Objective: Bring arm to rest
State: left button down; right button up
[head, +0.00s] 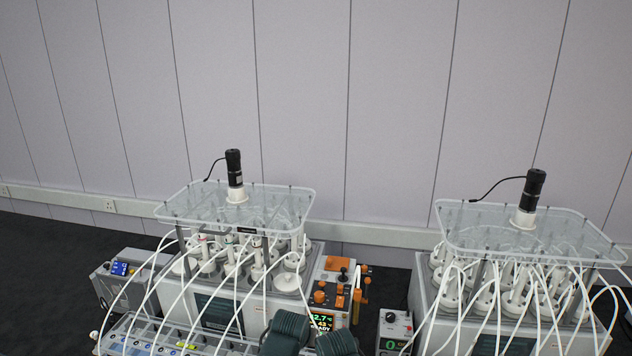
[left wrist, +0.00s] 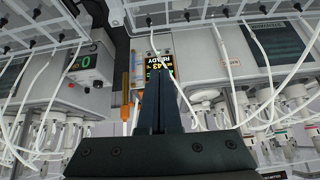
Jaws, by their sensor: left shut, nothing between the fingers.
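My left gripper (left wrist: 158,75) shows in the left wrist view. Its two dark fingers are together with nothing between them. They stand in front of the control panel with the lit READY display (left wrist: 150,44). In the head view two dark green parts of my own arms show at the bottom edge, in front of the left reactor unit (head: 250,310). The gripper's fingers cannot be made out there. My right gripper is in neither view.
The left reactor's clear lid (head: 190,213) and the right reactor's clear lid (head: 470,225) each carry a black motor. White tubes loop down in front of both units. A small box with a dial (head: 393,328) stands between them.

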pick_arm(q)
jog(key=s+a+f+g+y+b, duration=0.1)
jog(key=s+f+g+b, duration=0.2)
jog(key=s+f+b, duration=0.4)
jog(key=s+a+f+m+g+y+b, duration=0.1)
jog(key=s+a+f+g+b, duration=0.1)
jog(key=s+f+g+b, duration=0.2)
jog(key=s+f+b, duration=0.3)
jog(key=s+f, duration=0.3)
jog(key=f, duration=0.2)
jog(key=shift+s+f+y, duration=0.2)
jog(key=shift+s+y, duration=0.05)
jog(key=shift+y, duration=0.05)
dwell(1.1)
